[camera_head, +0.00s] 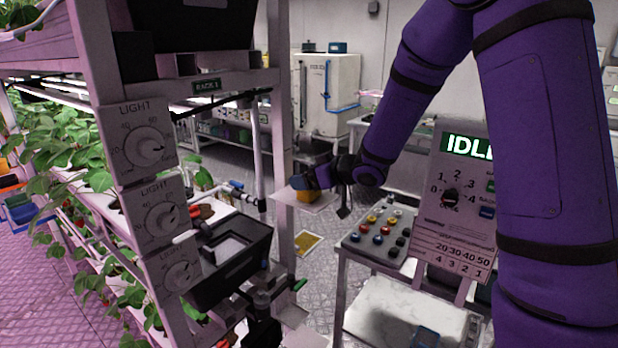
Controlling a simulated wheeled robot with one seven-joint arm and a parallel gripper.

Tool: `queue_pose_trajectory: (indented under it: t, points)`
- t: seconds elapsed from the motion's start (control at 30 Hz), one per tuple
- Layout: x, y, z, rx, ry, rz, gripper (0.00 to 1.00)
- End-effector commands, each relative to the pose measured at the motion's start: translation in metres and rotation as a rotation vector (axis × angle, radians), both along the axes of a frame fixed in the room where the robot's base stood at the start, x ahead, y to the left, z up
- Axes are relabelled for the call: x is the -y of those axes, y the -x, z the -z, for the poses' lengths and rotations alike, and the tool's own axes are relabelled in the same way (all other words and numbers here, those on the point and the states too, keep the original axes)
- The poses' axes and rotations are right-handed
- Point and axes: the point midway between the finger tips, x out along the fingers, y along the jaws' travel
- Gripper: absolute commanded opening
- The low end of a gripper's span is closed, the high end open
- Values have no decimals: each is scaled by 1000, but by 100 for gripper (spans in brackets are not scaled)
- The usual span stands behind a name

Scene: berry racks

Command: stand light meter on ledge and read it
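My purple arm reaches in from the right, and my gripper (312,182) is small and dark beside the rack post. A small yellow-orange block (305,196), possibly the light meter, shows right at the fingertips. It lies over a pale flat ledge (320,203) at the post. I cannot tell whether the fingers are closed on the block or whether it touches the ledge. No readout on it can be made out.
Three LIGHT dials (145,149) are on the rack's left post, by leafy plants (95,150). A control panel (455,225) reading IDLE, with a knob and number table, stands at right. A button box (379,236) sits on a cart. A yellow card (307,242) is below the ledge.

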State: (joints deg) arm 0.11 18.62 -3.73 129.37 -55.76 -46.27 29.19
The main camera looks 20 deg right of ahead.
Motion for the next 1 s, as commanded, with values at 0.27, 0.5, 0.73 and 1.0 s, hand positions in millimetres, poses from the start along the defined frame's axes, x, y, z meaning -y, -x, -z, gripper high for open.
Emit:
queue_pose_trajectory:
  t: [0.27,0.5,0.73,1.0]
  points:
    - [24,31,-18,4,0,2,87]
    - [49,66,-35,4,0,2,87]
    - [63,86,-44,2,0,1,87]
    - [68,90,-53,11,23,32,87]
